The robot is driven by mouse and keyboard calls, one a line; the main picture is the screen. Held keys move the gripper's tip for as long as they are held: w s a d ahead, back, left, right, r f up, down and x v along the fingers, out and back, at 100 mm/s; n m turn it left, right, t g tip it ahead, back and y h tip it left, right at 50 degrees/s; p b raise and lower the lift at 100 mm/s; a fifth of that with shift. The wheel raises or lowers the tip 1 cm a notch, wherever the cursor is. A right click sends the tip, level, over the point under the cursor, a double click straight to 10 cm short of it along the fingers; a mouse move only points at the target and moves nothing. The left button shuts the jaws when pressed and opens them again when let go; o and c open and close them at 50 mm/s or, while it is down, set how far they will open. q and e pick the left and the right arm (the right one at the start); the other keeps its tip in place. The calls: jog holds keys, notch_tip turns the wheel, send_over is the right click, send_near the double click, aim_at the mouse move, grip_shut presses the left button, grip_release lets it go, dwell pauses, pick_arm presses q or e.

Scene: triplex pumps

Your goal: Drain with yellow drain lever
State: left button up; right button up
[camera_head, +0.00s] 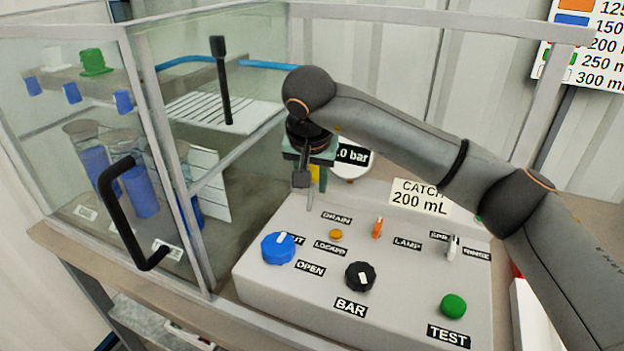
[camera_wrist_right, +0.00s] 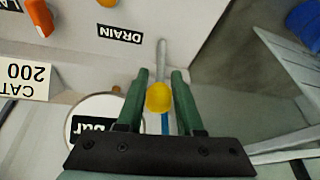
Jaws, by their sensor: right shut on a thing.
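The yellow drain lever shows in the right wrist view as a yellow ball knob (camera_wrist_right: 159,97) on a thin grey rod, near the DRAIN label (camera_wrist_right: 120,33). My right gripper (camera_wrist_right: 160,80) is shut on the knob, with a green finger on each side of it. In the head view my right gripper (camera_head: 311,178) reaches down at the back left of the control console (camera_head: 310,300). There, only a bit of yellow shows between its fingers, and the rest of the knob is hidden. My left gripper is not in view.
The console carries a blue knob (camera_head: 278,248), a black BAR knob (camera_head: 360,276), a green TEST button (camera_head: 453,305) and an orange lever (camera_head: 377,228). A glass cabinet (camera_head: 185,120) with a black handle (camera_head: 128,215) stands close on the left. A round gauge (camera_head: 350,172) sits behind the gripper.

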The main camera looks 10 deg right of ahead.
grip_shut()
dwell(0.4)
dwell(0.5)
